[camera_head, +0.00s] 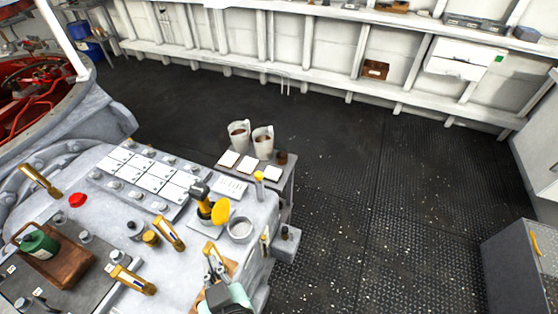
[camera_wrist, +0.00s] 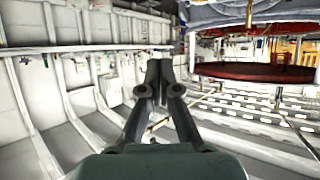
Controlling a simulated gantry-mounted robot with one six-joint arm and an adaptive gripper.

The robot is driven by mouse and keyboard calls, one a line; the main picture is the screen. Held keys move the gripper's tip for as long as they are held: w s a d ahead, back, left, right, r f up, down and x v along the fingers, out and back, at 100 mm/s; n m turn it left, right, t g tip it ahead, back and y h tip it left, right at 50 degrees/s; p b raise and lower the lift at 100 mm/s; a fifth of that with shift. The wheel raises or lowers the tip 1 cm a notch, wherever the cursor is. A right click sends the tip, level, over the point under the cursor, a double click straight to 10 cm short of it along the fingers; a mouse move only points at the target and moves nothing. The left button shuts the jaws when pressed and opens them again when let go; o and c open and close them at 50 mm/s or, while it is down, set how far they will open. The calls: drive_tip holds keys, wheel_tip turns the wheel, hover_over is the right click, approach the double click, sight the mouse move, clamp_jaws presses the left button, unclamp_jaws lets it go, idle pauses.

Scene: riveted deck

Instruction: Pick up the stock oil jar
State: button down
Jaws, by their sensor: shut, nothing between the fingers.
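My gripper (camera_head: 213,252) is at the bottom middle of the head view, over the front of the grey machine top, with its fingers together and empty. In the wrist view the closed fingers (camera_wrist: 158,75) point toward a far wall and deck, with no jar near them. I cannot tell for sure which vessel is the stock oil jar. A dark green vessel (camera_head: 39,243) stands in a brown wooden tray (camera_head: 75,262) at the left, well apart from my gripper. A small brown jar (camera_head: 281,158) stands on the side table beyond the machine.
Two white pitchers (camera_head: 238,135) with brown contents stand on the side table (camera_head: 284,183). Yellow-handled levers (camera_head: 168,233), a yellow disc (camera_head: 220,211) and a round light cup (camera_head: 241,230) rise near my gripper.

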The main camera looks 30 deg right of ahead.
drive_tip(key=c, duration=1.9)
unclamp_jaws()
drive_tip(key=o, duration=1.7)
